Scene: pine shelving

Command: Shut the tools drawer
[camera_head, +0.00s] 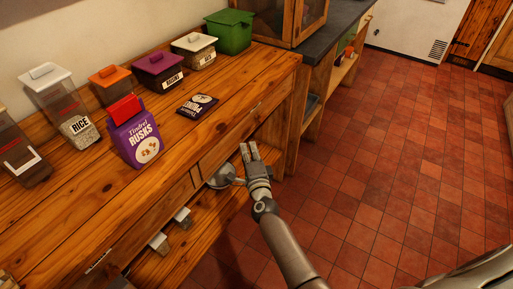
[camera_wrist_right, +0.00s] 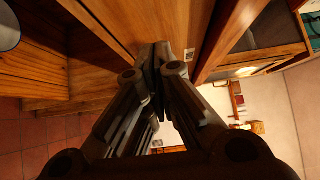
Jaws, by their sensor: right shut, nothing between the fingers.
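A wooden drawer front (camera_head: 228,145) sits under the front edge of the pine counter. It looks close to flush with the counter front, but I cannot tell whether a small gap is left. Its label is too small to read, so I cannot confirm that it is the tools drawer. My right gripper (camera_head: 249,151) is shut and empty, just in front of this drawer front. In the right wrist view the shut fingertips (camera_wrist_right: 158,52) are at or very near a wooden panel (camera_wrist_right: 112,22); contact is unclear. My left gripper is not in view.
The counter top (camera_head: 160,150) holds a purple rusks box (camera_head: 132,138), a dark packet (camera_head: 198,105) and several lidded containers. A green bin (camera_head: 230,32) stands at the back. A lower shelf (camera_head: 190,235) runs below. The tiled floor (camera_head: 390,160) to the right is clear.

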